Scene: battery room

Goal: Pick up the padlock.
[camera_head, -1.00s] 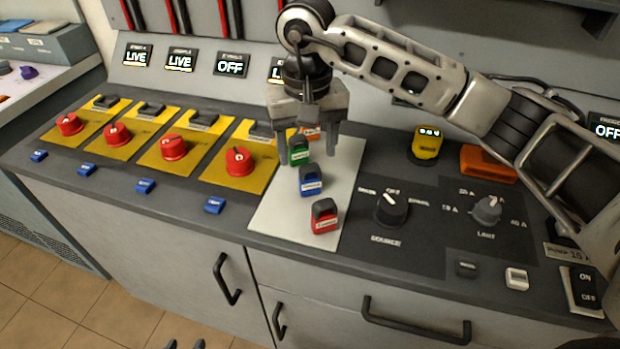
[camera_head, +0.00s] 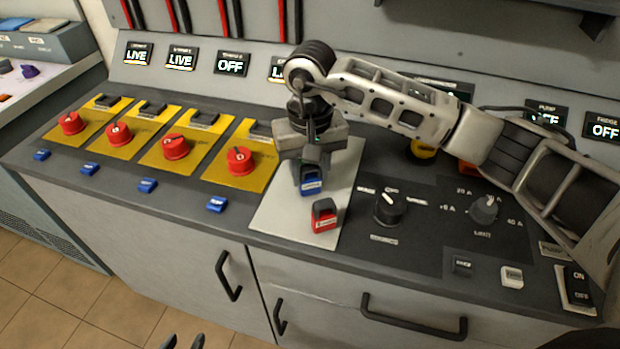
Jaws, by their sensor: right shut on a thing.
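Small padlocks stand on a pale mat (camera_head: 279,222). A blue padlock (camera_head: 311,186) is in the middle, with a red padlock (camera_head: 324,219) nearer the front edge. My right gripper (camera_head: 311,180) reaches down from above, its fingers shut on either side of the blue padlock, which still looks to be at mat level. The green and orange padlocks behind are hidden by this gripper. My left gripper (camera_head: 185,342) shows only as two dark fingertips, apart with nothing between them, at the bottom edge.
Several red rotary switches (camera_head: 240,161) on yellow plates stand left of the mat, with small blue tags (camera_head: 217,205) in front. Black source knob (camera_head: 390,207) and grey limit knob (camera_head: 484,208) are to the right. Cabinet handles (camera_head: 414,318) stick out below.

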